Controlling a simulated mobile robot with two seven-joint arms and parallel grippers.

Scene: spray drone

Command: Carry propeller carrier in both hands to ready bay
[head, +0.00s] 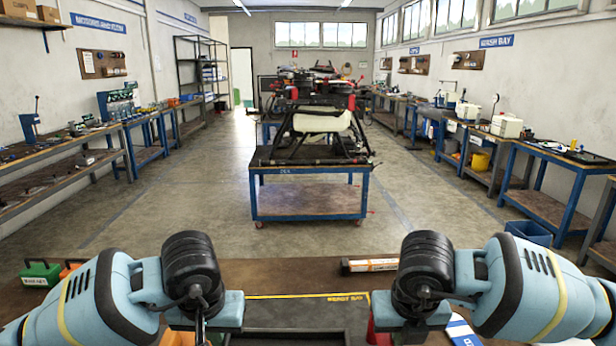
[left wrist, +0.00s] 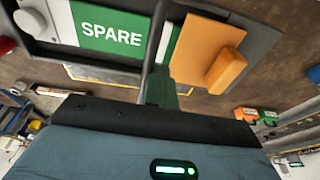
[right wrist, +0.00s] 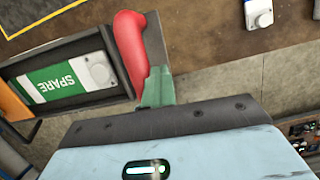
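The propeller carrier (head: 300,336) is a dark-rimmed tray at the bottom middle of the head view, mostly cut off by the frame. The left wrist view shows a green panel (left wrist: 108,38) marked SPARE in it and an orange grip (left wrist: 222,66) at its end. The right wrist view shows a red grip (right wrist: 130,48) at the opposite end. My left gripper (left wrist: 160,90) is close beside the orange grip. My right gripper (right wrist: 157,88) overlaps the lower end of the red grip. Only one green finger shows in each wrist view, so closure is unclear. The ready bay (head: 330,297) is a yellow-lined area just beyond the carrier.
A brown bench (head: 250,272) lies under the bay. An orange-and-white box (head: 368,265) lies at its far edge; a green case (head: 40,273) is at left. A blue trolley (head: 309,203) with a drone frame stands beyond.

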